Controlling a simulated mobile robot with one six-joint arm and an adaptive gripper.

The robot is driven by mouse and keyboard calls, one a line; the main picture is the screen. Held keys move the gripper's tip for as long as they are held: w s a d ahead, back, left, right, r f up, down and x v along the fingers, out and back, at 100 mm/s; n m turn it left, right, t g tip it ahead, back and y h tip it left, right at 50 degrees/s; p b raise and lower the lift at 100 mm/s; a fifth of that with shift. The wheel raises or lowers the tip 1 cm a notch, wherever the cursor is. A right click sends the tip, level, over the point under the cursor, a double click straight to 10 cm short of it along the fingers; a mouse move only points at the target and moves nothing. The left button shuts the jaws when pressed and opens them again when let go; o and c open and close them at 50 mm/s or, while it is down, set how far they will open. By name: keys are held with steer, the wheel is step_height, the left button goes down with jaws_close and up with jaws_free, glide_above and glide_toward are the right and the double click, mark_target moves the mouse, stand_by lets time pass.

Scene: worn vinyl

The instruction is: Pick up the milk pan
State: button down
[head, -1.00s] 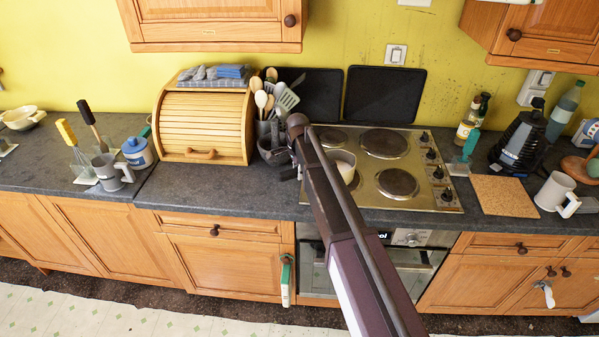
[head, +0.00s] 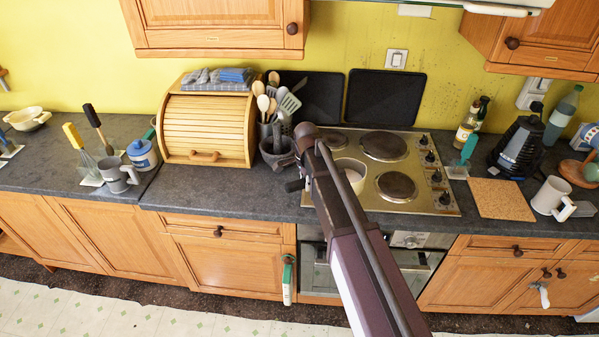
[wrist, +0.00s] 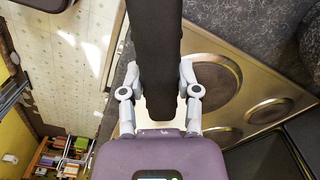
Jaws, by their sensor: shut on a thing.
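The milk pan (head: 353,170) shows in the head view as a pale round pan over the left part of the hob. My arm hides part of it. Its dark handle end (head: 294,185) shows to the left of my arm. In the wrist view the thick black handle (wrist: 157,45) runs down between the two grey fingers of my gripper (wrist: 157,82). The fingers are shut on the handle, one on each side. Whether the pan's base touches the hob or hangs above it, I cannot tell.
The steel hob (head: 420,205) has bare hotplates and knobs at its right. A dark mortar (head: 277,152) and a utensil pot stand close left of my arm. A wooden bread bin (head: 207,128) stands further left. A cork mat (head: 502,198) lies right of the hob.

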steer(key=s+d, duration=0.2)
steer(key=s, duration=0.5)
steer(key=shift+s+d+r+p, duration=0.35)
steer(key=shift+s+r, duration=0.05)
step_height(320, 180, down, 2)
steer(key=shift+f+b, duration=0.15)
steer(key=shift+b, duration=1)
steer(key=shift+s, duration=0.1)
